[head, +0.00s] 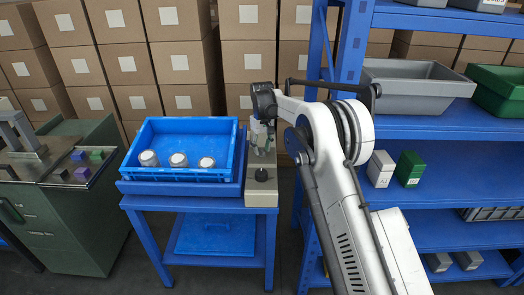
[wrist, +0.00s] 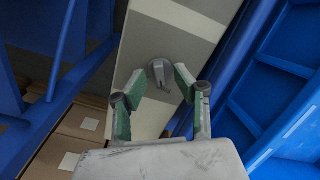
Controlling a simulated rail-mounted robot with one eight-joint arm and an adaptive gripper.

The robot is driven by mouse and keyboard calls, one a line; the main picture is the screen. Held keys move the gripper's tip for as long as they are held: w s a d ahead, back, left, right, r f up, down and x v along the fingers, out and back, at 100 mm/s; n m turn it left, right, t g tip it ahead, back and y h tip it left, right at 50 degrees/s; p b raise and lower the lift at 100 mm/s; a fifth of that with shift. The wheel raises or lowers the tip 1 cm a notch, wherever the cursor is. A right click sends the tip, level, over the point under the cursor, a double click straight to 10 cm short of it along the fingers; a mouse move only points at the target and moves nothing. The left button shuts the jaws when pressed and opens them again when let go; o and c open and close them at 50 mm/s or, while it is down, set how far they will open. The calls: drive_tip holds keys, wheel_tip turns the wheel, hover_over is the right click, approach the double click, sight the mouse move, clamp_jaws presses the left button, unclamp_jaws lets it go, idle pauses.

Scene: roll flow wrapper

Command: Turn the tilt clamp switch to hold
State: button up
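A grey round switch with a raised lever (wrist: 161,72) sits on a pale panel (wrist: 178,30) in the wrist view. Its lever points down and slightly right in that picture. My gripper (wrist: 160,82) is open, with one green-padded finger to each side of the switch; I see no clear contact. In the head view my gripper (head: 262,143) hangs over the narrow beige unit (head: 262,198) beside the blue table's tray. No label is readable.
A blue tray (head: 190,135) with several round metal-topped parts stands left of the beige unit. A blue shelf rack (head: 440,125) with bins and boxes stands close on the right. A green cabinet (head: 75,225) is at far left, and stacked cartons (head: 180,62) fill the back.

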drive_tip(key=shift+f, duration=0.35)
drive_tip(key=shift+c, duration=0.2)
clamp_jaws()
drive_tip(key=shift+m, duration=0.3)
drive_tip(key=m+b, duration=0.1)
drive_tip(key=m, duration=1)
idle(0.4)
